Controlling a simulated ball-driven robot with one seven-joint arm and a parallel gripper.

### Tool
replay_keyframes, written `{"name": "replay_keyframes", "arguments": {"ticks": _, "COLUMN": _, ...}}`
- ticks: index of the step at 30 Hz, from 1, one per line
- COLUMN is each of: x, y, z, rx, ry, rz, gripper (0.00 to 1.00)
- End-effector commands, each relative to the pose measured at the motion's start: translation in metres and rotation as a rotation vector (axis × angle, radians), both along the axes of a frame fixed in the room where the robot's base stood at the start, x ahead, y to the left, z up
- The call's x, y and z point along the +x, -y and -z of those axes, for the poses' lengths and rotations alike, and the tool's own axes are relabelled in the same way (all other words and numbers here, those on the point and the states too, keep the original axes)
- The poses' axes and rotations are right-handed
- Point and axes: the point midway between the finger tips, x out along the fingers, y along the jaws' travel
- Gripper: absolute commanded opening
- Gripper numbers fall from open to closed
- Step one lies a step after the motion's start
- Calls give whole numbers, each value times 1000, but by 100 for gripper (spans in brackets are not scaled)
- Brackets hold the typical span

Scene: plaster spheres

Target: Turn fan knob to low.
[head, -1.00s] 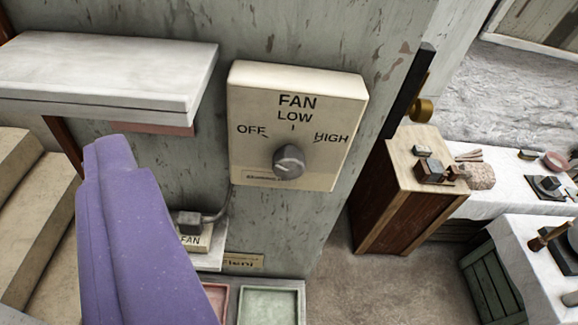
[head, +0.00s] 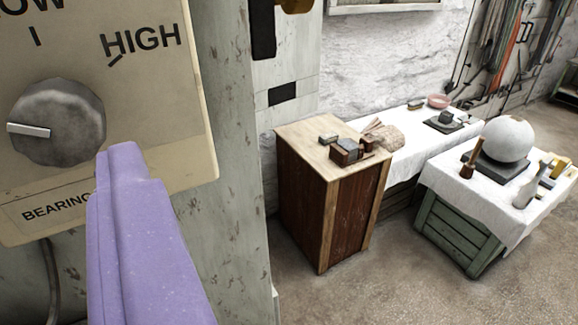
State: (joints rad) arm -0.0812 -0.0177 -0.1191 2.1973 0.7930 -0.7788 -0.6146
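The fan panel (head: 150,120) is a cream plate on the wall, cut off by the left and top edges of the head view. Its grey round knob (head: 57,122) has a pale pointer line on its left side, facing left. "HIGH" shows to the upper right of the knob; "LOW" is partly cut off above, with its tick mark. The "OFF" label is out of view. My purple gripper (head: 122,160) rises from below, its tip just right of and below the knob in the picture. Contact cannot be told. Only one finger shape shows, so its opening cannot be judged.
The panel hangs on a peeling grey wall (head: 232,230) that ends right of it. Beyond stand a wooden cabinet (head: 330,210) with small blocks and cloth-covered tables, one bearing a white sphere (head: 507,139). Open floor (head: 400,285) lies in front of them.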

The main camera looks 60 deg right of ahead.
Motion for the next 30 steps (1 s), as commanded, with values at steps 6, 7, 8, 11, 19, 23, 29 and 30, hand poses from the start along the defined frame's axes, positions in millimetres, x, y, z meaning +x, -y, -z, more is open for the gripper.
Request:
{"name": "replay_keyframes", "arguments": {"ticks": 6, "x": 15, "y": 20, "z": 8, "rx": -14, "ry": -6, "rz": 38, "gripper": 65}}
{"name": "replay_keyframes", "arguments": {"ticks": 7, "x": 19, "y": 23, "z": 8, "rx": -14, "ry": -6, "rz": 38, "gripper": 65}}
{"name": "replay_keyframes", "arguments": {"ticks": 8, "x": 24, "y": 26, "z": 8, "rx": -14, "ry": -6, "rz": 38, "gripper": 65}}
{"name": "replay_keyframes", "arguments": {"ticks": 11, "x": 39, "y": 36, "z": 7, "rx": -13, "ry": -5, "rz": 35, "gripper": 65}}
{"name": "replay_keyframes", "arguments": {"ticks": 19, "x": 60, "y": 49, "z": 5, "rx": -12, "ry": -3, "rz": 33, "gripper": 65}}
{"name": "replay_keyframes", "arguments": {"ticks": 23, "x": 60, "y": 49, "z": 5, "rx": -12, "ry": -3, "rz": 32, "gripper": 65}}
{"name": "replay_keyframes", "arguments": {"ticks": 29, "x": 60, "y": 49, "z": 5, "rx": -11, "ry": -3, "rz": 32, "gripper": 40}}
{"name": "replay_keyframes", "arguments": {"ticks": 30, "x": 60, "y": 49, "z": 5, "rx": -11, "ry": -3, "rz": 32, "gripper": 31}}
